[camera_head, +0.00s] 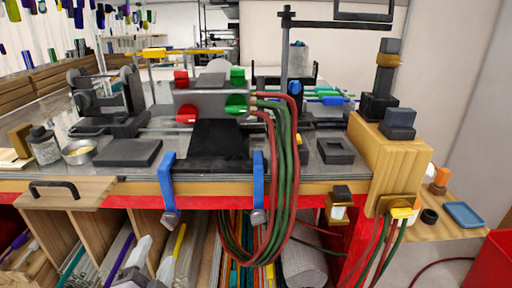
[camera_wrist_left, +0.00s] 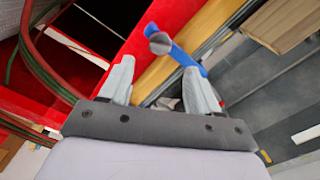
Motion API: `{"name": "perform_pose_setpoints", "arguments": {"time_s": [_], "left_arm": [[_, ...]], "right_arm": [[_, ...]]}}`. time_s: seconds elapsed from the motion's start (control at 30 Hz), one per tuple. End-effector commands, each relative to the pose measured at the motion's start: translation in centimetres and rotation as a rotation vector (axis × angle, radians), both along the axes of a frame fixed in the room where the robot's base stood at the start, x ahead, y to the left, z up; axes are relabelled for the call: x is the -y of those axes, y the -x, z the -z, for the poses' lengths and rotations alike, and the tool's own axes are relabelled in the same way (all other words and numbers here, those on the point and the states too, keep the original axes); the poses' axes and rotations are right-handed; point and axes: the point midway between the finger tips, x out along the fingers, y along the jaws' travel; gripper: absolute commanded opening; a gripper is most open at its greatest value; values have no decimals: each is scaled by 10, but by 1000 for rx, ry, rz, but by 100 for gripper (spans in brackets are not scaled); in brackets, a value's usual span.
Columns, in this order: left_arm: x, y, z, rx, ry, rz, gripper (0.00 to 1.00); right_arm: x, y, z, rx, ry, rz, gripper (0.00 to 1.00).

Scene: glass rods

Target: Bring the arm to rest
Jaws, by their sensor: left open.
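My left gripper (camera_head: 154,258) is low in the head view, in front of the bench and below its front edge, near the shelves of rods. In the left wrist view, my left gripper (camera_wrist_left: 160,88) shows two pale fingers spread apart with nothing held between them. A blue clamp (camera_wrist_left: 184,55) on the bench's wooden edge (camera_wrist_left: 160,75) shows beyond the fingers. The left blue clamp (camera_head: 167,185) also shows in the head view, just above the gripper. I cannot tell the exact gap between them. My right gripper is in neither view.
The bench (camera_head: 330,185) carries a torch with red and green hoses (camera_head: 286,150) that hang down its front. A second blue clamp (camera_head: 258,185) is on the edge. A drawer or board with a black handle (camera_head: 60,193) juts out at left. A red bin (camera_head: 492,262) stands at right.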

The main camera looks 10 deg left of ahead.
Motion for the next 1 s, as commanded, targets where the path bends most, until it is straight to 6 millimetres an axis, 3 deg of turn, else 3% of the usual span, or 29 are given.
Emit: {"name": "perform_pose_setpoints", "arguments": {"time_s": [0.17, 0.37, 0.6, 0.8, 1.0], "left_arm": [[6, 3, 28, -67, 93, 29, 62], [26, 22, 104, -251, 380, 86, 62], [53, 63, 182, -450, 758, 91, 62], [67, 88, 215, -537, 969, 63, 62], [71, 96, 223, -560, 1030, 52, 62]], "right_arm": [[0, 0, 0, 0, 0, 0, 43], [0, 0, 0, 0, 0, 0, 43], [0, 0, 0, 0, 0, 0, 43], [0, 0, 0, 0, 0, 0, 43], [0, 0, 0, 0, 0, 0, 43]]}}
